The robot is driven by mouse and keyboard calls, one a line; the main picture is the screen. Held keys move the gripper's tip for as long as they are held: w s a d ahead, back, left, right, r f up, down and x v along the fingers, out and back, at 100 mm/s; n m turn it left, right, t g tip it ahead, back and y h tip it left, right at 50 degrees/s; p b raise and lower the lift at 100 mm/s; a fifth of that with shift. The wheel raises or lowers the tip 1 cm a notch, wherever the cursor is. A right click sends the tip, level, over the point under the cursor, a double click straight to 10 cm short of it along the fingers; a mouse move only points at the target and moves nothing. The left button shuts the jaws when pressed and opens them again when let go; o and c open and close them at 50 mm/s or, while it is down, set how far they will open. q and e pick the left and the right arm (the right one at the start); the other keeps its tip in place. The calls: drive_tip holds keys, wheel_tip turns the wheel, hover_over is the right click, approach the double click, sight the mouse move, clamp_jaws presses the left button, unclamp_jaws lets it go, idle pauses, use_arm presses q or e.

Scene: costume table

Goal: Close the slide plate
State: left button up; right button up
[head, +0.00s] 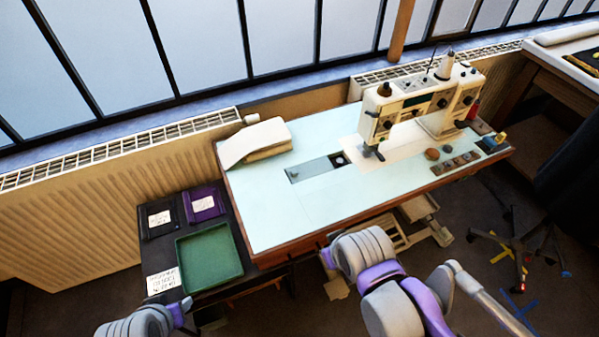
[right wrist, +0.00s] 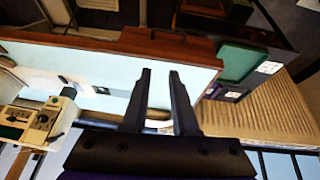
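The sewing machine (head: 420,100) stands on the pale table top (head: 330,205). Left of its needle, a long slot (head: 341,158) in the table top shows a dark gap with a small round metal part. A grey plate (head: 310,170) fills the slot's left part; I take it as the slide plate, apart from the machine's pale bed. Part of the slot also shows in the right wrist view (right wrist: 101,89). My right gripper (right wrist: 161,72) is open and empty near the table's front edge. It is hidden behind my arm in the head view.
A folded cream cloth (head: 256,142) lies at the table's back left. A green tray (head: 209,257) and dark and purple packets (head: 203,204) rest on a lower black surface at left. A wheeled chair base (head: 517,247) stands at right. The table's front left is clear.

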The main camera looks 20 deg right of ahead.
drive_tip(key=w+n+b, duration=0.1)
drive_tip(key=w+n, duration=0.1)
drive_tip(key=w+n+h+b, duration=0.1)
drive_tip(key=w+n, duration=0.1)
drive_tip(key=shift+w+a+f+n+g, duration=0.1)
drive_tip(key=shift+w+f+n+g, duration=0.1)
drive_tip(key=shift+w+n+g, duration=0.15)
clamp_jaws()
drive_tip(key=w+a+f+n+h+b, duration=0.3)
drive_tip(key=w+a+n+b, duration=0.15)
drive_tip(key=w+n, duration=0.6)
drive_tip(key=w+a+f+n+h+b, duration=0.35)
drive_tip(key=w+a+n, duration=0.35)
drive_tip(key=w, duration=0.6)
drive_tip(key=b, duration=0.2)
approach(292, 176)
drive_tip(key=shift+n, duration=0.4)
wheel_tip(292, 176, down, 4)
drive_tip(key=shift+d+f, duration=0.1)
drive_tip(key=shift+d, duration=0.05)
drive_tip(key=shift+w+d, duration=0.35)
drive_tip(key=shift+d, duration=0.2)
drive_tip(key=shift+w+d, duration=0.3)
drive_tip(key=shift+d, duration=0.25)
drive_tip(key=shift+w+d, duration=0.35)
drive_tip(key=shift+d, duration=0.2)
